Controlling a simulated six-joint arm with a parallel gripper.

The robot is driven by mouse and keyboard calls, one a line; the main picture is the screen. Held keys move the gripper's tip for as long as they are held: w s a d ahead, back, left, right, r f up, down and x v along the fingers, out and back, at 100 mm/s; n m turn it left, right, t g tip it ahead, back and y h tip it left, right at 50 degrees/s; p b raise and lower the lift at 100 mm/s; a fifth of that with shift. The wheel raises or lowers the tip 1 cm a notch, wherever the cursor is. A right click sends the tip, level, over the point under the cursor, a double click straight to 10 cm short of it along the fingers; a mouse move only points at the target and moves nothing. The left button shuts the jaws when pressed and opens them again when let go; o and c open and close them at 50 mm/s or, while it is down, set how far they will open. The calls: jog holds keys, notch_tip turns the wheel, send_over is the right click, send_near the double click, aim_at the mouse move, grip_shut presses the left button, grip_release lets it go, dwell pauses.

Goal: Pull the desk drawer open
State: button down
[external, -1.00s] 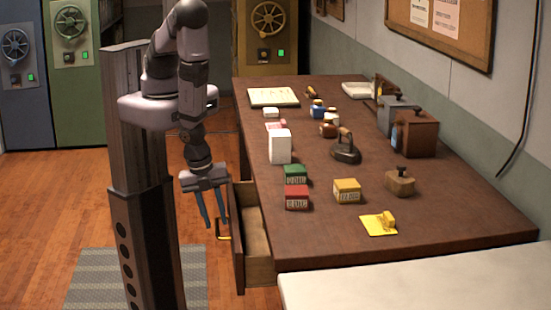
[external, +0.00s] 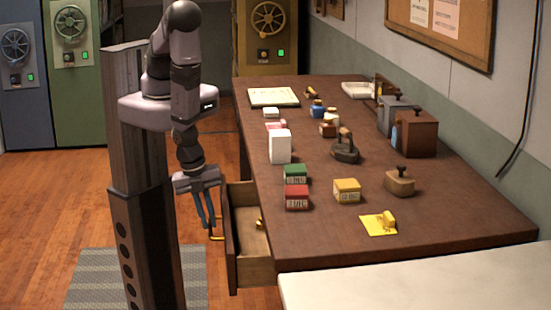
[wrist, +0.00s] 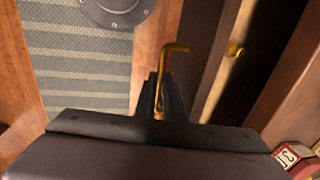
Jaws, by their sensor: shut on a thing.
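The desk drawer (external: 248,272) sticks out from the left side of the brown desk (external: 420,215), partly open. Its inside shows, with a small brass-coloured thing (external: 260,224) in it. The brass drawer handle (external: 217,238) is on the drawer's outer face. My gripper (external: 210,228) points down beside that face, with its fingers closed together at the handle. In the wrist view the handle (wrist: 176,48) runs between the fingers of my gripper (wrist: 157,88). The fingers hide part of it.
On the desk stand a red block (external: 297,198), a green block (external: 295,174), a yellow block (external: 347,190), a white box (external: 280,146) and a flat iron (external: 345,148). A pale counter (external: 420,280) is at the front right. Open floor (external: 60,200) lies left of the drawer.

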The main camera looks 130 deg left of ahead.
jog(key=s+d+p, duration=0.2)
jog(key=s+d, duration=0.9)
jog(key=shift+p, duration=0.4)
jog(key=c, duration=1.8)
grip_release()
jog(key=shift+c, duration=0.2)
jog(key=shift+r, duration=0.1)
notch_tip(320, 180, up, 7)
jog(key=s+p, duration=0.1)
jog(key=p, duration=0.3)
jog(key=shift+d, duration=0.45)
